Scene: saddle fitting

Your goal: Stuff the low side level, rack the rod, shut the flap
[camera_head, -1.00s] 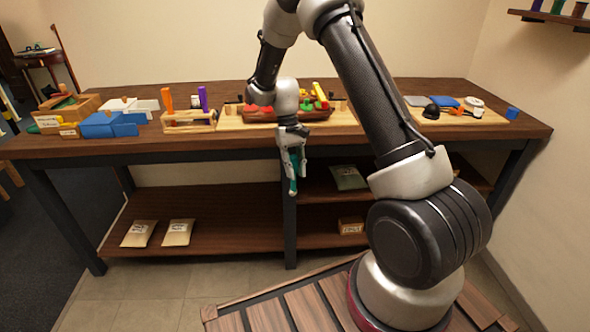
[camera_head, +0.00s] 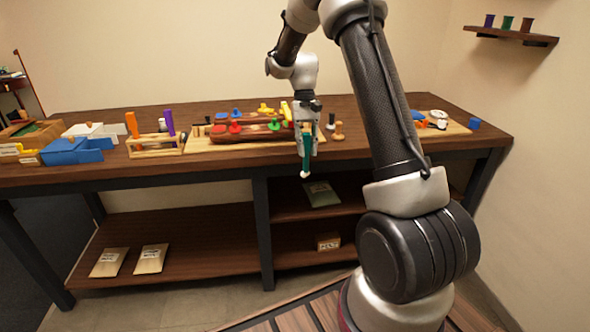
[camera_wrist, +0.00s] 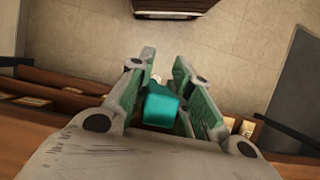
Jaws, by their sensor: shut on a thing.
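My gripper (camera_head: 306,150) is shut on a teal-handled rod (camera_head: 306,162) with a pale tip, which hangs downward in front of the bench's front edge. In the wrist view the teal handle (camera_wrist: 161,106) sits between the two green-padded fingers, over the floor. A dark red-brown saddle piece (camera_head: 235,135) lies on a light board at the middle of the bench, with red, green, blue and yellow knobs on it. A wooden rack (camera_head: 155,147) to its left has an orange and a purple handle standing in it. My gripper partly hides the right end of the saddle piece.
Blue box (camera_head: 72,152) and white box (camera_head: 92,131) stand at the left of the bench. A wooden peg (camera_head: 338,131) stands right of my gripper. A board with small items (camera_head: 440,125) and a blue cup (camera_head: 474,124) are at the right. Packets (camera_head: 150,259) lie on the lower shelf.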

